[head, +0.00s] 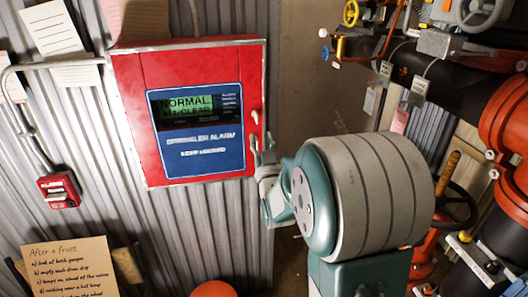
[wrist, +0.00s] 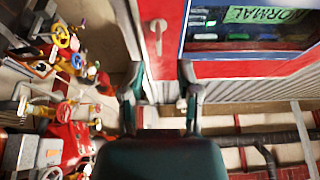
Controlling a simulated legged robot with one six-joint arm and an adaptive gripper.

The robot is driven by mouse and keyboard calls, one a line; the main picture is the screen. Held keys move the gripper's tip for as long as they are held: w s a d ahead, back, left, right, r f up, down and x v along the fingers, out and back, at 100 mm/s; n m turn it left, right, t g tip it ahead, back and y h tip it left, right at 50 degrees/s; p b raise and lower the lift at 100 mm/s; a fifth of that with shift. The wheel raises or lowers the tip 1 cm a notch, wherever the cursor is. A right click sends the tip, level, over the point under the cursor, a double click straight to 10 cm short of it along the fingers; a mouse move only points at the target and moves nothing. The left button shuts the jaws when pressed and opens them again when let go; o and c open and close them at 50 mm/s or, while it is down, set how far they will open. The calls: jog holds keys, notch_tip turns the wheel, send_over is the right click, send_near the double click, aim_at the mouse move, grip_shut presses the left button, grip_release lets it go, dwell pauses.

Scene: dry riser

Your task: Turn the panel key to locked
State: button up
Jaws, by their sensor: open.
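The red alarm panel (head: 128,85) hangs on the corrugated wall in the head view, its display reading NORMAL, ALL CLEAR. A small pale key (head: 255,117) sits on the panel's right-hand edge strip. In the wrist view, the pale key (wrist: 158,32) shows on the red strip beside the display. My gripper (head: 263,147) is just below the key in the head view, near the panel's lower right edge. In the wrist view, my gripper (wrist: 161,72) has its two fingers apart with nothing between them. The key lies beyond the fingertips, apart from them. I cannot read its lock position.
A small red alarm box (head: 58,190) is on the wall at left. A note headed "After a frost" (head: 70,268) stands at lower left. Black and red pipes (head: 505,110) with valves crowd the right side. A bare brown wall (head: 315,75) lies right of the panel.

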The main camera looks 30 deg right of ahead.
jog(key=v, duration=0.4)
jog(key=shift+s+a+f, duration=0.1)
jog(key=shift+s, duration=0.1)
dwell(0.3)
jog(key=s+a+f+n+g+y, duration=0.1)
jog(key=s+a+g+y, duration=0.35)
jog(key=a+g, duration=0.3)
jog(key=s+a+f+n+g+y, duration=0.1)
jog(key=s+a+g, duration=0.2)
jog(key=s, duration=0.6)
jog(key=s+a+f+n+g, duration=0.1)
jog(key=s+g, duration=0.4)
jog(key=s, duration=0.5)
jog(key=a+f, duration=0.1)
jog(key=a, duration=0.1)
jog(key=shift+s+a+y, duration=0.25)
jog(key=shift+a+y, duration=0.05)
jog(key=shift+y, duration=0.05)
jog(key=shift+g, duration=0.25)
